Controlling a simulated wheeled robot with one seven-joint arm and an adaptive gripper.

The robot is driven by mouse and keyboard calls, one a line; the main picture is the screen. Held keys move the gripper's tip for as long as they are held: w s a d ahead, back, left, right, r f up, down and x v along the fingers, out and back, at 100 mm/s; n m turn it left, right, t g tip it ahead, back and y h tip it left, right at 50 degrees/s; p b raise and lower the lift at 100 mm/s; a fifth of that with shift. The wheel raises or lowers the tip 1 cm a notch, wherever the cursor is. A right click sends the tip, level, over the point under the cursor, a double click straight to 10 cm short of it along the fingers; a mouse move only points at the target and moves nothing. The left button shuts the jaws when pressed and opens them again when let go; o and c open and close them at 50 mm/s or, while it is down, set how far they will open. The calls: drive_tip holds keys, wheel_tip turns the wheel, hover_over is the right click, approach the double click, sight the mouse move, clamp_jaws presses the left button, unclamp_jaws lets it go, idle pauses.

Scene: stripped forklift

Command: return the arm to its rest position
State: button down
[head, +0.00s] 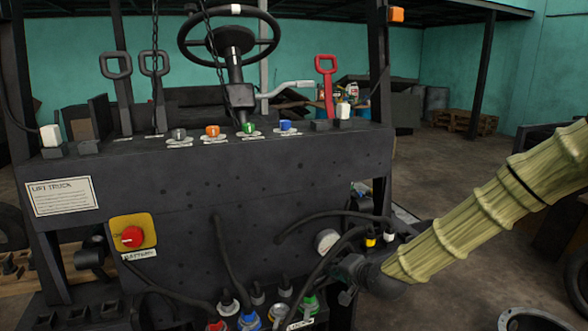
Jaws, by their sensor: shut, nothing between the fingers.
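My arm, in a pale ribbed sleeve (470,225), reaches in from the right edge and slopes down to the left. At its end my dark gripper (347,272) is in front of the lower right part of the forklift's black panel (260,190). The gripper is shut and I see nothing held in it. Its fingertips are small and dark against dark hoses, so I cannot tell whether they touch anything.
Hoses and coloured connectors (250,318) crowd the panel's foot, left of the gripper. A gauge (327,241) and yellow and white caps (371,238) are close above it. A red switch (132,236), steering wheel (229,38) and red lever (326,85) are farther off. Floor (450,160) shows behind my arm.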

drive_tip(key=s+d+f+n+g+h, duration=0.25)
drive_tip(key=s+f+g, duration=0.35)
drive_tip(key=s+f, duration=1.7)
drive_tip(key=s+d+f+n+g+h, duration=0.1)
drive_tip(key=s+d+f, duration=0.2)
drive_tip(key=s, duration=0.5)
drive_tip(key=s+d+f+n+g+h, duration=0.1)
drive_tip(key=s+d+f+n+g, duration=0.1)
drive_tip(key=s+f, duration=0.3)
drive_tip(key=s+d+f+n+g+h, duration=0.1)
drive_tip(key=s+d+f+n+g, duration=0.1)
drive_tip(key=s, duration=1)
wheel_tip(320, 180, down, 3)
drive_tip(key=shift+s+d+r, duration=0.15)
drive_tip(key=shift+s+d, duration=0.25)
drive_tip(key=shift+d, duration=0.45)
